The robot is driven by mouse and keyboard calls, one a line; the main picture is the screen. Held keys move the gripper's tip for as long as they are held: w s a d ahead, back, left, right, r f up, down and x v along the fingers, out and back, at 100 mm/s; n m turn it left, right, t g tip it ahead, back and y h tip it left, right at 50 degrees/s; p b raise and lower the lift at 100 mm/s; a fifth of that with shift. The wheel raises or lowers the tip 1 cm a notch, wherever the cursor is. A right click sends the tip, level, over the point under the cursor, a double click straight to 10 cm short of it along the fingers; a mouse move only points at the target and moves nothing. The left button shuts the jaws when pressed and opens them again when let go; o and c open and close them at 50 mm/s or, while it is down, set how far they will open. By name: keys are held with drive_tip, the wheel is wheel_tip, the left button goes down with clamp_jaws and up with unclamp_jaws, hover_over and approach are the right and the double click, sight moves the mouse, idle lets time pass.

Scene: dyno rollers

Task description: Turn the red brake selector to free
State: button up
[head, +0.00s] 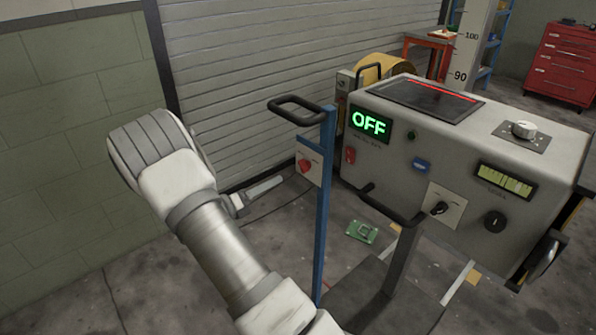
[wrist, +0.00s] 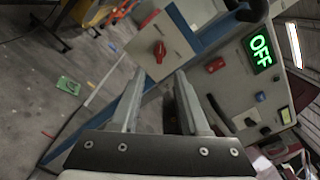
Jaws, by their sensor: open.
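The red brake selector (head: 305,166) is a knob on a pale plate fixed to a blue post. It also shows in the wrist view (wrist: 160,50), tilted with the picture, just beyond my fingertips. My gripper (wrist: 158,88) is open and empty, its two fingers pointing toward the selector with a gap between them and the knob. In the head view part of it shows left of the post, level with or slightly below the plate. The plate's markings are too small to read, so I cannot tell which setting the knob points to.
A grey console (head: 455,165) with a lit green OFF display (head: 370,124) and another red switch (head: 349,156) stands right of the post. A black handle (head: 295,104) tops the post. A green board (head: 361,231) lies on the floor. A shutter (head: 290,60) is behind.

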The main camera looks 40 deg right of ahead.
sight(304, 166)
drive_tip(key=d+b, duration=0.1)
drive_tip(key=d, duration=0.9)
drive_tip(key=shift+w+d, duration=0.25)
drive_tip(key=shift+w, duration=0.2)
clamp_jaws()
